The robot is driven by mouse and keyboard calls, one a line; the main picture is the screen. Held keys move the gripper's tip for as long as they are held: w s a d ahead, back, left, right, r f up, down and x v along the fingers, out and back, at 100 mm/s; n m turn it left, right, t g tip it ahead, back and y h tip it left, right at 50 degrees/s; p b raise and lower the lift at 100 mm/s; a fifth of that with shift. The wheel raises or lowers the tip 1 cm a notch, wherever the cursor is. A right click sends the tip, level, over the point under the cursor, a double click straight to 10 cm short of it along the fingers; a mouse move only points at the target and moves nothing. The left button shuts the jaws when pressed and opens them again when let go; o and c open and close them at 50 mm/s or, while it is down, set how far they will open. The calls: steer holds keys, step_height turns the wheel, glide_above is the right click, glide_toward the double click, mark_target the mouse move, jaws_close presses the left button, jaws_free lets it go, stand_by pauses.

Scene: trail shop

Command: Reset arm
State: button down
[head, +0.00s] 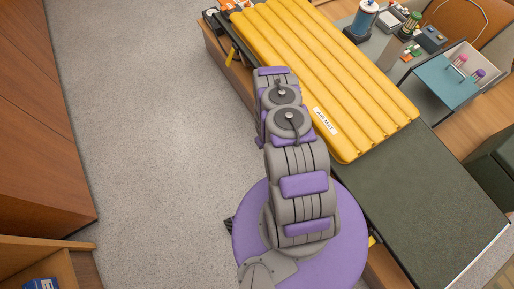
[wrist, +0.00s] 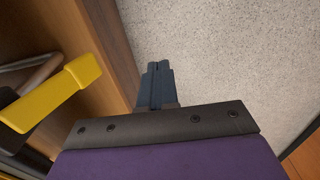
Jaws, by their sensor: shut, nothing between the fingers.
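My arm, grey and purple, reaches forward from my round purple base in the head view. Its far end is beside the left edge of a yellow air mat (head: 320,75), and my gripper cannot be made out there. In the wrist view my gripper (wrist: 157,68) shows as two dark blue-grey fingers side by side, shut with nothing between them. It points out over the speckled grey floor (wrist: 215,50), beside a wooden panel edge. A yellow bar-like thing (wrist: 55,92) is to its left, apart from the fingers.
The mat lies on a dark green table (head: 430,185). Beyond it are a blue canister (head: 362,18), a teal box (head: 450,80) and small items. A wooden cabinet (head: 40,130) stands at the left. The grey floor (head: 150,130) between cabinet and table is clear.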

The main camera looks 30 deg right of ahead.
steer(key=shift+a+r+p, duration=0.65)
steer(key=shift+a+r, duration=0.5)
steer(key=shift+a, duration=1.4)
steer(key=w+a+r, duration=0.1)
steer(key=w+r, duration=0.3)
steer(key=r, duration=0.5)
steer(key=w+a+r, duration=0.2)
steer(key=w+r, duration=0.1)
steer(key=r, duration=0.6)
step_height(320, 180, up, 21)
steer(key=s+a, duration=0.2)
steer(key=a, duration=0.1)
steer(key=s+a+r+g, duration=0.1)
steer(key=s+r, duration=0.6)
steer(key=r, duration=0.2)
steer(key=s+a+r, duration=0.2)
steer(key=s+r, duration=0.4)
steer(key=r, duration=0.3)
steer(key=s+r, duration=0.3)
steer(key=s, duration=0.5)
steer(key=s+a+r, duration=0.1)
steer(key=s+r, duration=0.3)
steer(key=s, duration=0.5)
steer(key=shift+s+a+r+g, duration=0.2)
steer(key=shift+a+r+g, duration=0.05)
steer(key=shift+g, duration=0.15)
